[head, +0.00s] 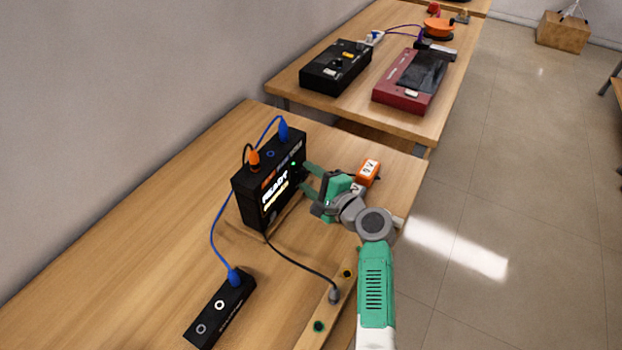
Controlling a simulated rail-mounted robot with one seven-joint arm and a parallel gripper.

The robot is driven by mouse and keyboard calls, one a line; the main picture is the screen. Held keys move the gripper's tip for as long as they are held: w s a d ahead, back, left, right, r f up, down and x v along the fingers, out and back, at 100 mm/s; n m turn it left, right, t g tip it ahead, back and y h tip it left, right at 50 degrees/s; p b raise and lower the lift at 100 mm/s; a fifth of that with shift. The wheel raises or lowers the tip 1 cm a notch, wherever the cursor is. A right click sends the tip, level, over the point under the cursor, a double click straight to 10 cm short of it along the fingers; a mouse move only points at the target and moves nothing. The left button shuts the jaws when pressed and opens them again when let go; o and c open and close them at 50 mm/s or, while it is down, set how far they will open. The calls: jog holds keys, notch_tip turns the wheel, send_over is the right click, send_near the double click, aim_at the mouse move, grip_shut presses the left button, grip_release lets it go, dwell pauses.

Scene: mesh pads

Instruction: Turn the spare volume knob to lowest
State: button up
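A black box device (241,200) stands upright on the near wooden table, with a lit "READY" display and a small green light on its front. My gripper (305,176) is at the right end of this front, its green fingers apart, one above the other. A dark patch between the fingertips may be a knob, but it is too small to tell. I cannot tell whether the fingers touch it. A small grey round part (273,216) sits low on the front. No knob's label or pointer can be read.
Blue (283,131) and orange (253,160) plugs stand on top of the device. A blue cable runs to a black socket strip (208,318); a black cable crosses to a wooden strip (327,308). The table's left side is clear.

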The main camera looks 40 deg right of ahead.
jog(key=shift+s+a+r+p, duration=0.15)
jog(key=shift+s+p, duration=0.35)
jog(key=shift+s, duration=0.8)
jog(key=shift+s+r+p, duration=0.2)
jog(key=shift+s+p, duration=0.35)
jog(key=shift+s, duration=0.75)
jog(key=shift+s+a+r+p, duration=0.15)
jog(key=shift+s+p, duration=0.35)
jog(key=shift+s, duration=0.8)
jog(key=shift+d, duration=0.15)
